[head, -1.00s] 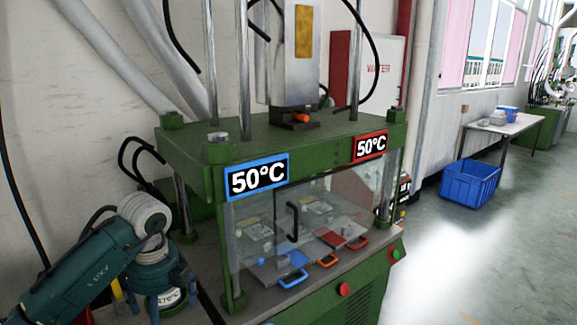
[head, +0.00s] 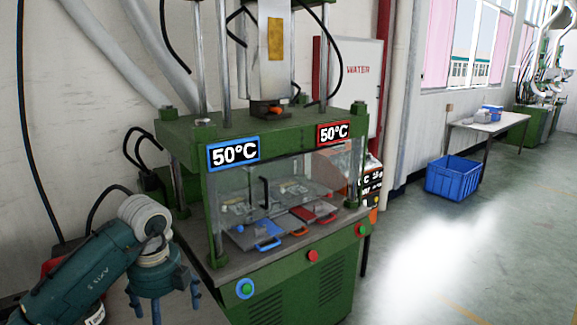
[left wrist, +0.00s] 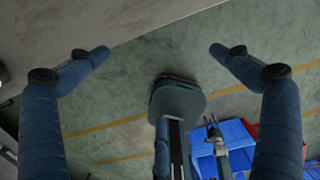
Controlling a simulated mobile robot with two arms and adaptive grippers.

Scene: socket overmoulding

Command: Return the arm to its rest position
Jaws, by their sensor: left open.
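My left arm comes in at the lower left of the head view. Its gripper (head: 165,305) hangs downward with its fingers spread, left of the green press and apart from it. In the left wrist view the two blue fingers of this gripper (left wrist: 156,58) stand wide apart with nothing between them, and the floor shows beyond.
The green press (head: 285,135) shows two 50°C signs and a clear front over plates with blue and red handles. A blue crate (head: 453,178) stands on open floor near a table (head: 497,124). Blue and red objects (left wrist: 232,140) lie below my left wrist.

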